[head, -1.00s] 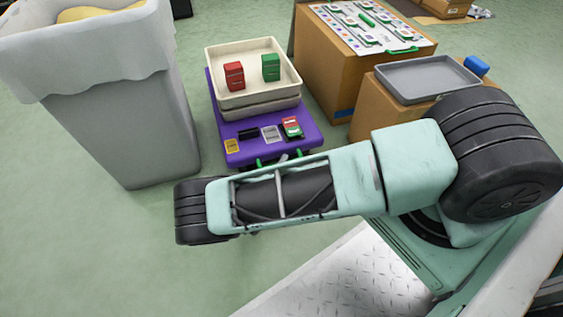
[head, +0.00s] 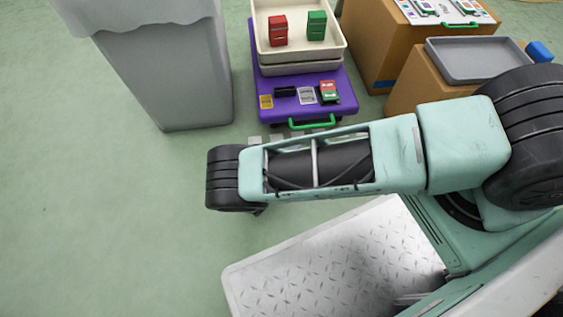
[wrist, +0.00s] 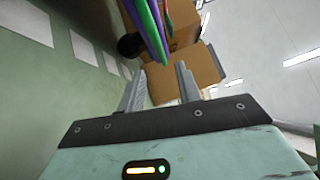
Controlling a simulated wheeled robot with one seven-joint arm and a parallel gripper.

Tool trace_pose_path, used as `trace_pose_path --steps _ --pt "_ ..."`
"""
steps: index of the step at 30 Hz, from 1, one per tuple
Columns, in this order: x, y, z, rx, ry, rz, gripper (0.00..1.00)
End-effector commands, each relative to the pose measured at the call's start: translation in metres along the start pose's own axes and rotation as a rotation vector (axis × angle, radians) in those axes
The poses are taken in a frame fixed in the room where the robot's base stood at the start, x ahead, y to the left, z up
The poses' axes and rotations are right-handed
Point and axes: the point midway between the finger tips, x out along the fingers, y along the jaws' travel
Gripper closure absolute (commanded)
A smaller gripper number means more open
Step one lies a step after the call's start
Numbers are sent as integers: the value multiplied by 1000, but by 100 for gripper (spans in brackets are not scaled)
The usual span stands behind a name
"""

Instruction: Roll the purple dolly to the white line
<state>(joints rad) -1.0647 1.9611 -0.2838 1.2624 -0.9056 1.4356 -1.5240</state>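The purple dolly (head: 349,92) stands on the green floor at the upper middle of the head view. Its green handle (head: 312,124) faces me, just beyond my arm. Pale squares (head: 255,142) lie in a row on the floor before the dolly, partly hidden by my arm; they look like a broken white line. Pale patches (wrist: 85,48) also show in the wrist view. There, my gripper (wrist: 161,68) has its two fingers apart with nothing seen between them. Purple and green strips, apparently the dolly and handle (wrist: 153,28), show beyond the fingertips. The head view hides my gripper.
The dolly carries stacked cream trays (head: 298,62) with a red block (head: 278,31) and a green block (head: 317,25), plus small items in front. A grey bin (head: 165,75) stands close left. Cardboard boxes (head: 372,45) and a grey tray (head: 480,60) stand right. Floor at left is clear.

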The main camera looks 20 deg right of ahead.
Motion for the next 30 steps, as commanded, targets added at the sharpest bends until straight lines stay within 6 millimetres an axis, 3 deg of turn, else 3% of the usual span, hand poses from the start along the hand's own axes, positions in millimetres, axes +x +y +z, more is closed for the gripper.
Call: trace_pose_path --steps 6,12,30 --pt "-48 0 0 2 -2 3 66" --pt "-73 1 0 2 -1 1 66" --pt "-80 0 0 1 0 0 66"
